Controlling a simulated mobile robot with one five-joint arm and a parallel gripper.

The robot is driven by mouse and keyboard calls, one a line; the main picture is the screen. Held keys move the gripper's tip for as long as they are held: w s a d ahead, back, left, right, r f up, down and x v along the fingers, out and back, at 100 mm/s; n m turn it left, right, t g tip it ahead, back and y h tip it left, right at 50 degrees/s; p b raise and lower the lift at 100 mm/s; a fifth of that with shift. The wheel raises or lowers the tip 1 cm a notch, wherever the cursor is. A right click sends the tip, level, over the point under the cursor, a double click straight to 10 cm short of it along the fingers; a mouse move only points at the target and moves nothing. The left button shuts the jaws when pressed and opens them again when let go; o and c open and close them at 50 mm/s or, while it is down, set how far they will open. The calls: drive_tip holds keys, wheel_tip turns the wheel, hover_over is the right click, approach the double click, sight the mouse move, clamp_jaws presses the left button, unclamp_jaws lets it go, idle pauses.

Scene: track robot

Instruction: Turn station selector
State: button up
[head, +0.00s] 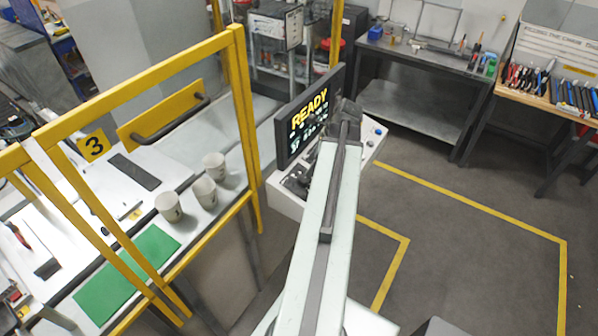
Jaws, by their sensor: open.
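A control station (284,197) with a pale sloped panel stands ahead of me. Its dark screen (308,115) shows READY in yellow letters. A blue button (378,131) shows at the panel's right edge. I cannot make out the selector; my arm covers the middle of the panel. My gripper (347,108) is at the far end of my arm, over the panel beside the screen's right edge. It is open. I cannot tell whether it touches anything.
A yellow guard frame (245,110) fences a bench at left with white cups (204,192) and a green mat (128,273). A grey workbench (425,60) and a tool table (540,92) stand at the back right. The floor at right, with yellow lines, is clear.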

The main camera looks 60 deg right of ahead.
sight(303, 178)
drive_tip(key=b+x, duration=0.7)
drive_tip(key=x, duration=0.1)
drive_tip(key=shift+s+d, duration=0.15)
drive_tip(key=shift+s, duration=0.05)
drive_tip(key=shift+r, duration=0.1)
clamp_jaws()
drive_tip(key=n, duration=0.4)
drive_tip(key=shift+g, duration=0.3)
unclamp_jaws()
